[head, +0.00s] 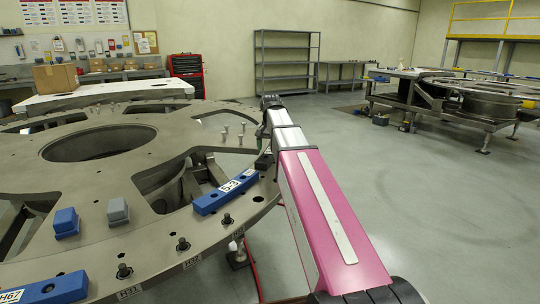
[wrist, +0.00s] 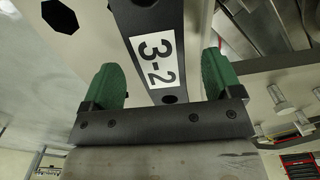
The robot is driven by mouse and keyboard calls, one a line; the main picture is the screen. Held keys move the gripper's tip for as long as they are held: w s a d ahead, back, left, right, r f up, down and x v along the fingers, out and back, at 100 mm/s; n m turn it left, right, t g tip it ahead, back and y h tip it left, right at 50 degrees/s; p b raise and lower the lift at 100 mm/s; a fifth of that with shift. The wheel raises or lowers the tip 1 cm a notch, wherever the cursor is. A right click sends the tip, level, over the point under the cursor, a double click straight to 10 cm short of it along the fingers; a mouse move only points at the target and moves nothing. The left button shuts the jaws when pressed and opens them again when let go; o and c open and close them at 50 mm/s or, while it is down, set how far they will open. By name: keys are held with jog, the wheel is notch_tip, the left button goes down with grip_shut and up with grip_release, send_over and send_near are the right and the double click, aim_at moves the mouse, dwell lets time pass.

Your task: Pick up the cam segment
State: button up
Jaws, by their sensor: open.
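In the wrist view a dark bar labelled 3-2, the cam segment (wrist: 172,22), runs between the two fingers, with holes along its face. My gripper (wrist: 165,85) is open, its green fingertips standing apart on either side of the bar. No clear contact shows. In the head view a blue labelled cam segment (head: 212,202) lies near the right rim of the turret plate (head: 90,185). It looks like the same bar, but its label is hard to read there and its colour differs. My arm covers most of the gripper in the head view.
Another blue bar (head: 45,291) lies at the near left of the plate. A blue block (head: 66,223) and a grey block (head: 118,213) sit on the plate. Upright pegs (head: 241,136) stand beyond the segment. Black studs line the rim. Open floor (head: 440,190) lies to the right.

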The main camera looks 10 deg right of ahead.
notch_tip(320, 180, down, 2)
jog(key=shift+f, duration=0.2)
jog(key=c, duration=1.2)
jog(key=shift+r, duration=0.1)
